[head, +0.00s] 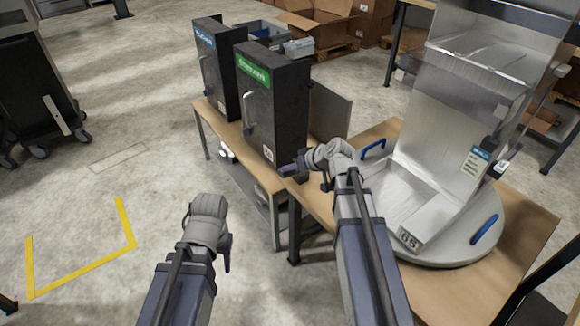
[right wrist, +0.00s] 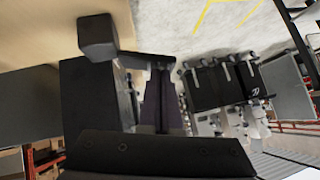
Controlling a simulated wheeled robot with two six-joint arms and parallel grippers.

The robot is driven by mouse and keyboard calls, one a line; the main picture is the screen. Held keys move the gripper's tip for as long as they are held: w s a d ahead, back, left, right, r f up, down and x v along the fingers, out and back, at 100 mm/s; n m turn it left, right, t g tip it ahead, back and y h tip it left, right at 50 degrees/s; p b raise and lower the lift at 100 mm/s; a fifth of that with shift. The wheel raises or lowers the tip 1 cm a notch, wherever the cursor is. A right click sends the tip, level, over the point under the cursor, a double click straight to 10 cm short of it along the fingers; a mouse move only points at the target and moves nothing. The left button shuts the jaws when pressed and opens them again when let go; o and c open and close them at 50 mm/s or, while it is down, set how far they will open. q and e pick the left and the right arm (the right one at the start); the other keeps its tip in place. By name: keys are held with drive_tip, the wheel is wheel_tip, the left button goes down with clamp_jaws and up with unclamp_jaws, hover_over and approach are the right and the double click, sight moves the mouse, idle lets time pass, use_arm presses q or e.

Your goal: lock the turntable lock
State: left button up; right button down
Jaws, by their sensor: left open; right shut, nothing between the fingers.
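The round grey turntable (head: 470,247) with blue handles (head: 485,229) lies on the wooden table at the right in the head view. A small dark part (head: 326,184), perhaps the turntable lock, shows at the turntable's left beside my right wrist, mostly hidden. In the right wrist view a black block (right wrist: 98,37) stands over the wooden surface, close to my right fingers; I cannot tell whether they touch it. My right gripper (head: 290,169) is shut and empty near the table's left edge. My left gripper (head: 227,252) is open and empty over the floor.
A metal dispenser (head: 445,140) stands on the turntable. Two black cabinets, one with a green label (head: 254,70) and one with a blue label (head: 206,40), stand on the bench behind my right gripper. Open floor (head: 90,190) lies to the left.

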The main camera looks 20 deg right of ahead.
drive_tip(key=shift+s+a+f+h, duration=0.1)
drive_tip(key=shift+a+f+h, duration=0.2)
drive_tip(key=shift+f+h, duration=0.1)
drive_tip(key=shift+s+a+f+b, duration=0.1)
drive_tip(key=shift+a+f+b, duration=0.25)
drive_tip(key=shift+b, duration=0.3)
drive_tip(key=shift+r, duration=0.15)
drive_tip(key=shift+r+p, duration=0.65)
drive_tip(key=shift+p, duration=0.2)
